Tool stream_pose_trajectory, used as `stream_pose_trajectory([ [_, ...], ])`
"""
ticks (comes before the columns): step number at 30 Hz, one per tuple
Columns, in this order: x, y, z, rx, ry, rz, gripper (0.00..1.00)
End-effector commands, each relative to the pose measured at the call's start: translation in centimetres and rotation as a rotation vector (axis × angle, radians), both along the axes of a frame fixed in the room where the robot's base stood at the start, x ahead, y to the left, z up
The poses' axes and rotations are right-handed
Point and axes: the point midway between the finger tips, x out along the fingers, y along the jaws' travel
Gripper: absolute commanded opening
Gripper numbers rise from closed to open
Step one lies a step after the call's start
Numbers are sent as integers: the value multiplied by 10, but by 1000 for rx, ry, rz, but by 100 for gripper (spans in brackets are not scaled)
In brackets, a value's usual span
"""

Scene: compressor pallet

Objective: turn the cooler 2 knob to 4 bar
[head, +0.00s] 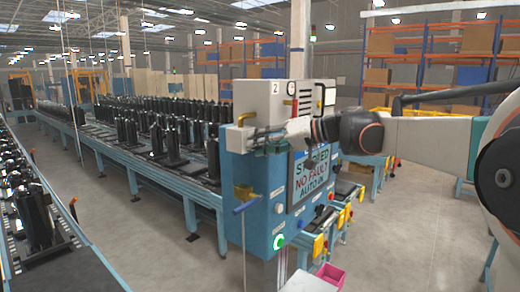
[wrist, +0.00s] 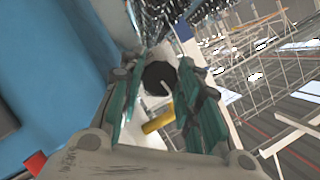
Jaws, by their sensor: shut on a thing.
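The cooler 2 unit is a blue cabinet (head: 252,180) with a pale box (head: 262,98) marked "2" on top, in the head view. A round gauge (head: 291,88) is on the pale box; its reading is too small to make out. My gripper (head: 252,138) reaches in from the right across the cabinet's upper front, to its left side. In the wrist view a black round knob (wrist: 159,76) with a pale pointer line lies between the fingers of my gripper (wrist: 165,68), which are shut on it. The knob is hidden in the head view.
A brass pipe (head: 246,118) is beside the gripper, and a brass valve with a blue handle (head: 243,206) is below. Conveyors with black bottle-like parts (head: 150,135) stand at left. Floor at right (head: 400,240) is clear.

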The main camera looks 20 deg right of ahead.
Motion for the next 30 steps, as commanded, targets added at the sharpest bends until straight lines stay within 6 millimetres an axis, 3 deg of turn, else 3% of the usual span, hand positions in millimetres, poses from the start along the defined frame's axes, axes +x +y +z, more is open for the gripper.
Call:
stream_pose_trajectory([
  [10,1,-1,-1,110,79,-2,7],
  [26,0,-1,0,127,92,-1,7],
  [27,1,-1,0,127,92,-1,40],
  [29,0,-1,0,127,92,-1,50],
  [30,0,-1,0,127,92,-1,50],
])
